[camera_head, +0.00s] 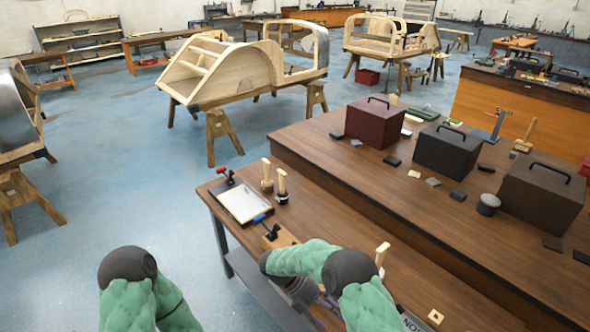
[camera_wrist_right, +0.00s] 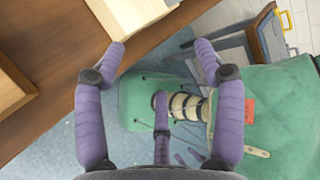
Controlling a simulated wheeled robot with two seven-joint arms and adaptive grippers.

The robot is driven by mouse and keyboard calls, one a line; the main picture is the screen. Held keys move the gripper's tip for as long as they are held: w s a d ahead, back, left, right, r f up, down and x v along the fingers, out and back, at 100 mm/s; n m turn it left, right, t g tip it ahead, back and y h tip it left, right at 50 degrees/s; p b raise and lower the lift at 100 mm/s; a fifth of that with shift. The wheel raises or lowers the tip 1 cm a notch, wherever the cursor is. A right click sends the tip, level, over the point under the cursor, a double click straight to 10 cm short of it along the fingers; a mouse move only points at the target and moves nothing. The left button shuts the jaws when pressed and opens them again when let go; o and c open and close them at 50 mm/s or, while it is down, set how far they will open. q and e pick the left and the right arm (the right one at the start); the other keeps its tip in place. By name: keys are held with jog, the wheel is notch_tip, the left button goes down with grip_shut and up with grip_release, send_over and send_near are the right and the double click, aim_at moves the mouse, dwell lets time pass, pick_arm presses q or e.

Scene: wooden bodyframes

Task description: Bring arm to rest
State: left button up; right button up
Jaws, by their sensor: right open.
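My right arm (camera_head: 340,275) reaches in at the bottom centre of the head view, low over the front edge of the wooden workbench. My right gripper (camera_head: 322,304) is mostly hidden there behind the arm. In the right wrist view its purple fingers (camera_wrist_right: 160,47) are spread wide with nothing between them. A pale wooden block (camera_wrist_right: 130,12) on the bench lies just beyond the left fingertip in that view. My left arm (camera_head: 135,290) is bent at the lower left of the head view, over the floor. Its gripper does not show clearly in either view.
The workbench (camera_head: 345,215) holds a clipboard (camera_head: 244,201), wooden-handled tools (camera_head: 281,188) and a wooden block (camera_head: 280,238) near my right arm. Dark boxes (camera_head: 446,150) stand on its raised part. Blue floor (camera_head: 130,190) is open to the left, before wooden bodyframes (camera_head: 235,65).

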pick_arm(q)
notch_tip(320, 180, down, 7)
jog(key=b, duration=0.6)
jog(key=shift+r, duration=0.15)
pick_arm(e)
jog(key=s+f+m+t+y, duration=0.2)
jog(key=s+f+m+y, duration=0.5)
jog(key=m, duration=0.8)
jog(key=s+f+m+t+y, duration=0.3)
jog(key=s+f+m+y, duration=0.3)
jog(key=s+f+m, duration=0.6)
notch_tip(320, 180, down, 3)
jog(key=m, duration=0.3)
jog(key=shift+s+f+y, duration=0.15)
jog(key=shift+s+y, duration=0.05)
jog(key=shift+y, duration=0.2)
